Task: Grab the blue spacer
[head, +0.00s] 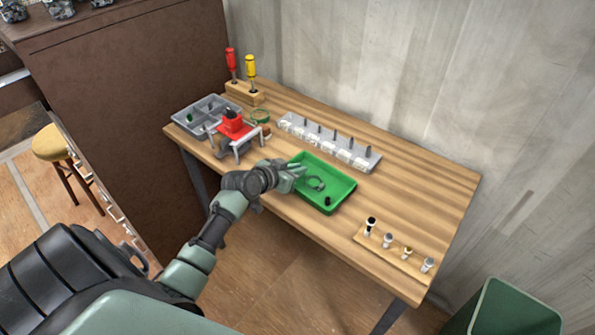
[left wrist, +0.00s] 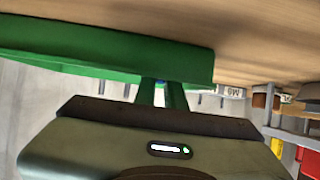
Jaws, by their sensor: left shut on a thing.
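My left gripper (head: 298,170) reaches over the left edge of the green tray (head: 343,197) on the workbench. In the left wrist view its two fingers (left wrist: 161,92) are close together beside the green tray wall (left wrist: 110,50). A small bit of blue, the blue spacer (left wrist: 160,82), shows at the fingertips. The gripper is shut on it. Most of the spacer is hidden by the fingers, and it cannot be made out in the head view. My right gripper is not in view.
The tray also holds a ring (head: 316,184) and a small dark part (head: 327,201). A red-topped fixture (head: 232,124) stands left of the gripper. A grey rack with pegs (head: 325,146) is behind. A strip with several small tools (head: 395,250) lies front right.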

